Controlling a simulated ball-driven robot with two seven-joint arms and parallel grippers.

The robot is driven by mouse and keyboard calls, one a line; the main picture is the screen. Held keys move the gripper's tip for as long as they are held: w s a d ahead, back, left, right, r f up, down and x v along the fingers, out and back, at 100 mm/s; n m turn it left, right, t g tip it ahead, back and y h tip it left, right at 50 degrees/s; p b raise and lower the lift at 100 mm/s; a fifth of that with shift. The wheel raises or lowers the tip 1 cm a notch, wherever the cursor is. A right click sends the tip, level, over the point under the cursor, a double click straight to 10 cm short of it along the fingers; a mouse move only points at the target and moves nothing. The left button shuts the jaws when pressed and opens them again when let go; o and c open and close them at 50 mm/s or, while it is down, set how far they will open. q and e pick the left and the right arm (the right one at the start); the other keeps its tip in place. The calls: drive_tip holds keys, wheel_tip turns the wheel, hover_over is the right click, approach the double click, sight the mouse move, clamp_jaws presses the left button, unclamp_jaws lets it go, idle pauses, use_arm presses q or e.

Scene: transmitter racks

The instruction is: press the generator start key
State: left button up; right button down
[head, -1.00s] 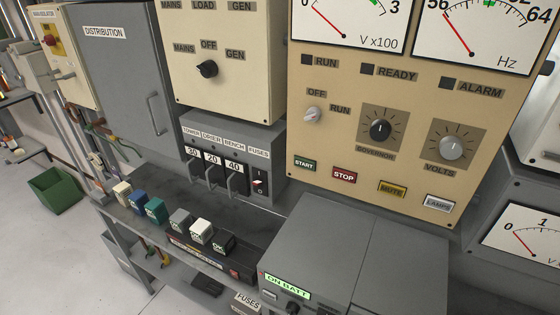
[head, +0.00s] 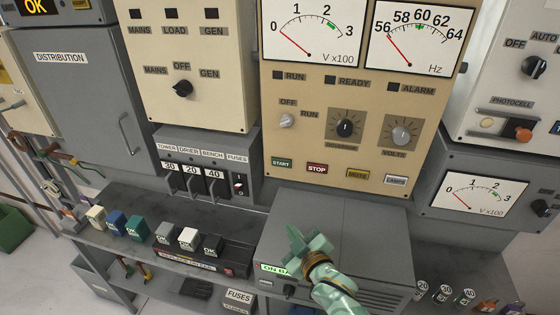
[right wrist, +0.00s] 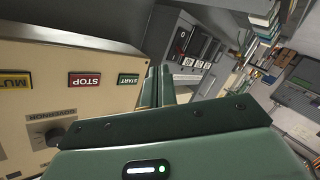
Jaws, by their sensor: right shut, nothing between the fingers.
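The green START key (head: 281,163) is at the lower left of the beige generator panel (head: 350,105), left of the red STOP key (head: 317,169). My right gripper (head: 293,235) is below the START key in the head view, over the grey box under the panel. It is shut and empty. In the right wrist view the START key (right wrist: 128,79) lies just left of the gripper's fingers (right wrist: 158,85), with the STOP key (right wrist: 84,80) further left. I cannot tell that the fingers touch anything. My left gripper is not in view.
The grey box (head: 365,225) with a green ON BATT display juts out below the panel. A breaker box (head: 208,165) with levers is to the left. Several coloured blocks stand on the grey shelf (head: 95,195). A yellow MUTE key (head: 357,175) is right of STOP.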

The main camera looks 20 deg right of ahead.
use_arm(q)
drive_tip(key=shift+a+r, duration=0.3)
use_arm(e)
drive_tip(key=w+a+r+t+y, duration=0.2)
drive_tip(key=w+r+t, duration=0.3)
drive_tip(key=r, duration=0.3)
drive_tip(key=shift+w+a+y, duration=0.3)
drive_tip(key=shift+a, duration=0.45)
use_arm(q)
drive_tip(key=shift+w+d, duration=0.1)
